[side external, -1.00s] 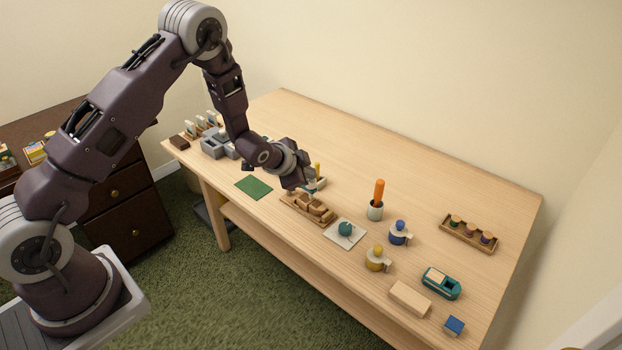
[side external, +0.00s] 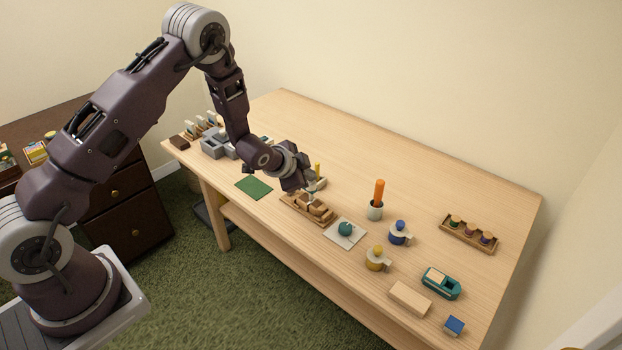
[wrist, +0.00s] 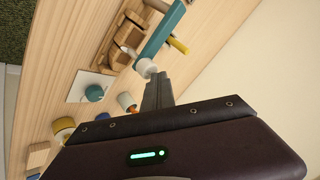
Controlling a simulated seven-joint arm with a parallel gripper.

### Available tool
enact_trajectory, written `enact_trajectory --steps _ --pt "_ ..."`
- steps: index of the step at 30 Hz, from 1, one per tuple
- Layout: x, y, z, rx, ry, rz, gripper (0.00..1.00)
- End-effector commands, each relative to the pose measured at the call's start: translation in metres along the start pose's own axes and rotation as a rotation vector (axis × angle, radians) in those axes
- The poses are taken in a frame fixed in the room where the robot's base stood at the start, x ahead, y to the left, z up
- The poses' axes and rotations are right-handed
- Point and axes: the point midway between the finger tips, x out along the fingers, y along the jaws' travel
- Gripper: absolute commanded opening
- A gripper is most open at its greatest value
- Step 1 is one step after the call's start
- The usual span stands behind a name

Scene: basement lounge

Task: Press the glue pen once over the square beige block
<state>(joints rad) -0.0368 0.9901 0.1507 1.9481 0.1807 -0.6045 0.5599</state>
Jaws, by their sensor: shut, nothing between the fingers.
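My gripper (side external: 306,190) is shut and hangs low over the back edge of a wooden tray (side external: 292,209) with beige blocks. In the wrist view its fingers (wrist: 157,84) come together just by a white cylindrical end (wrist: 147,68) on a long teal piece (wrist: 163,32). I cannot tell whether they touch or whether this is the glue pen. The tray (wrist: 126,30) also shows there, with the blocks partly hidden. I cannot make out which block is the square one. An upright orange stick (side external: 379,191) stands in a white cup (side external: 375,211).
A green mat (side external: 254,187) lies left. The table's back middle is free.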

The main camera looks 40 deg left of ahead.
Motion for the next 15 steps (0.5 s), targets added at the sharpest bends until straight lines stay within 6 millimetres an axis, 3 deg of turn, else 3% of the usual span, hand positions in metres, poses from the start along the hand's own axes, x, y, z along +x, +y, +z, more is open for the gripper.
enact_trajectory --steps 15 --pt "-0.017 -0.011 -0.011 0.0 -0.001 0.001 0.0"
